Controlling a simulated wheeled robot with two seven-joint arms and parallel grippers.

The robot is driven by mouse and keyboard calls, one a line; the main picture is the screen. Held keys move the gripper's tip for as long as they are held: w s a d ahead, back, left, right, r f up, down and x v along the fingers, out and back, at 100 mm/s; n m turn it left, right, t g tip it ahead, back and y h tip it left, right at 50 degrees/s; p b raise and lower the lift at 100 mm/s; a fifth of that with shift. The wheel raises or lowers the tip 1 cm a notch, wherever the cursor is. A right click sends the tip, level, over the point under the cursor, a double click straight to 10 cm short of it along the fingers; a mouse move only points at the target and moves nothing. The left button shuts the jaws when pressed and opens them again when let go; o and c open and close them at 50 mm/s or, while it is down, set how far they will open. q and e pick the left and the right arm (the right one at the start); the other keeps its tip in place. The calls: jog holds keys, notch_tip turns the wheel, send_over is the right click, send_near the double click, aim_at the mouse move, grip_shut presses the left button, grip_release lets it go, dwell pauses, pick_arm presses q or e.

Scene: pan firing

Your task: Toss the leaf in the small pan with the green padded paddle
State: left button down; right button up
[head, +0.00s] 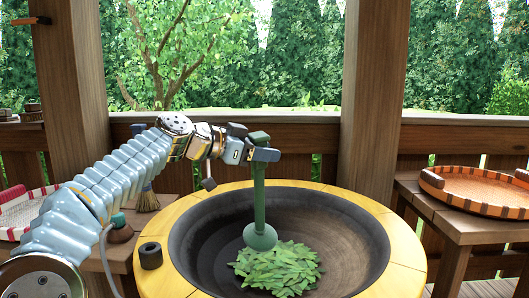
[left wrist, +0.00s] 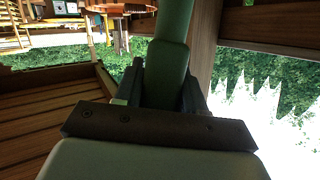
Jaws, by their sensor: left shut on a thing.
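The green padded paddle (head: 259,205) stands nearly upright over the pan, its round pad (head: 260,237) low at the back edge of the leaf pile. My left gripper (head: 262,154) is shut on the paddle's upper handle. In the left wrist view the green handle (left wrist: 172,60) sits between the dark fingers. The leaf (head: 277,268) is a heap of green leaves in the front middle of the pan. The dark round pan (head: 340,240) has a yellow surround (head: 408,245). Whether the pad touches the leaves or the pan is unclear. My right gripper is not in view.
A wooden table at right holds a round woven tray (head: 480,190). A red-and-white tray (head: 30,205) lies at left. A small dark cylinder (head: 150,255) stands on the surround's left side. A brush (head: 147,200) and wooden posts (head: 372,100) stand behind.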

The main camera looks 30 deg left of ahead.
pick_arm(q)
notch_tip(320, 180, up, 8)
jog(key=p, duration=0.5)
jog(key=shift+r, duration=1.65)
